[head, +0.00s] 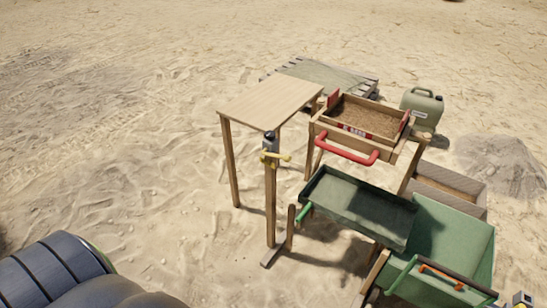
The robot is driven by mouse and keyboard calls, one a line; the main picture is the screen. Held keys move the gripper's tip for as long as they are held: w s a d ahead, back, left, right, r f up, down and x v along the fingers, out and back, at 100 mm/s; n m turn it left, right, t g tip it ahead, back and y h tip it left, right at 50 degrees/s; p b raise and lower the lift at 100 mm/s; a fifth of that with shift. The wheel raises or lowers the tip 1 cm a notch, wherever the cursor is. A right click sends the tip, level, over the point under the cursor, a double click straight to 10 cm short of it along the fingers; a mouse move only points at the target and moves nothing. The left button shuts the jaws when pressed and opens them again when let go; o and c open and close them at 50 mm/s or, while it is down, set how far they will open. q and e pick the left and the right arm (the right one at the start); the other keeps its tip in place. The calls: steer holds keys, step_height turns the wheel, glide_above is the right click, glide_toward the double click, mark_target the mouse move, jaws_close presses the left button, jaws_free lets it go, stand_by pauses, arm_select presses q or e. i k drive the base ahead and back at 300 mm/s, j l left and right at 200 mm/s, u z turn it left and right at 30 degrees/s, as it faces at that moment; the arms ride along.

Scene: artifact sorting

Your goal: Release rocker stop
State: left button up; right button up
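A wooden sieve box (362,118) filled with brown soil sits on a wooden frame right of centre, with a red handle (347,148) on its front and red pieces on its sides. A yellow lever (276,157) on a dark grey fitting (269,141) is fixed to a wooden post at the front corner of the small table. I cannot tell for sure which part is the rocker stop. Neither of my grippers shows in the head view, and nothing touches the box or the lever.
A small wooden table (262,100) stands left of the box. A dark green tray (360,205) with a green handle is below it, beside a larger green bin (458,235). A green jerrycan (421,108) stands behind right. Open sand lies to the left.

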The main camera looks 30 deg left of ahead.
mark_target(286, 157)
steer(key=u, duration=1.6)
steer(key=i+j, duration=0.55)
